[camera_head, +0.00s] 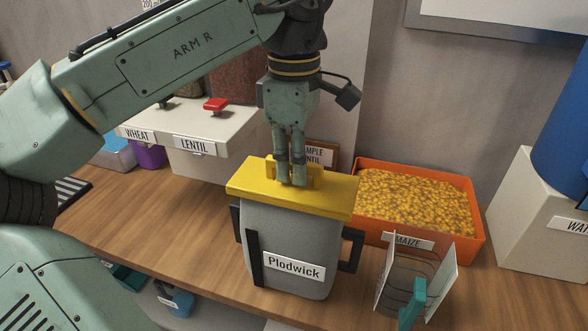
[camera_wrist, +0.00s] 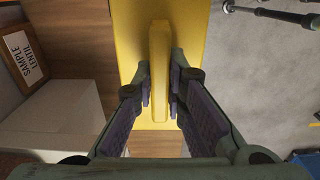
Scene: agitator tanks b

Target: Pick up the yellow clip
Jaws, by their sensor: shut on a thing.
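The yellow clip (camera_head: 332,190) is a wide, flat yellow piece with a raised ridge. It lies across the top of a grey container (camera_head: 290,232) labelled "Plodwick", which stands upright on the wooden counter with dark side handles. My gripper (camera_head: 293,182) points down from above and is shut on the clip's ridge. In the wrist view, the yellow clip (camera_wrist: 130,42) runs up the middle, with its ridge between my two finger pads. No gap between the clip and the container's top is visible in the head view.
An orange bin (camera_head: 466,226) of yellow maize stands right behind the container. A wire-and-panel holder with a teal clip (camera_head: 412,303) stands at the front right. A white dispenser marked "LENTIL" (camera_head: 195,144) is at the back left. The counter (camera_head: 150,220) left of the container is clear.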

